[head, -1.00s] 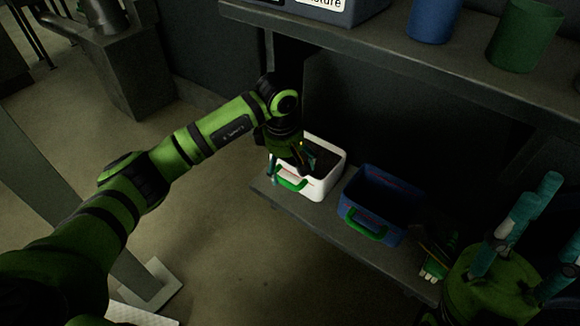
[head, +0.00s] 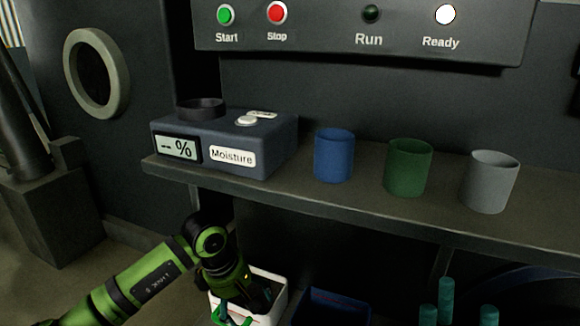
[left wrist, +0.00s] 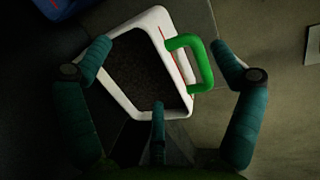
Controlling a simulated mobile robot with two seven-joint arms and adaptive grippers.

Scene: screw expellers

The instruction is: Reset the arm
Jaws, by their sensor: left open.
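My left gripper (head: 236,306) is at the lower middle of the head view, over the white bin (head: 270,281). In the left wrist view, the fingers of this gripper (left wrist: 160,72) are spread wide. The white bin (left wrist: 126,106) with dark granular contents and its green handle (left wrist: 203,62) lie between and beyond the fingers, and nothing is gripped. Whether a finger touches the bin cannot be told. My right gripper (head: 458,312) shows only its teal fingers at the lower right edge of the head view. They point up, stand apart and hold nothing visible.
A shelf (head: 365,210) above the left gripper carries a moisture meter (head: 225,140), a blue cup (head: 333,156), a green cup (head: 408,168) and a grey cup (head: 489,181). A blue bin (head: 332,308) stands right of the white bin. A button panel (head: 320,42) hangs above.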

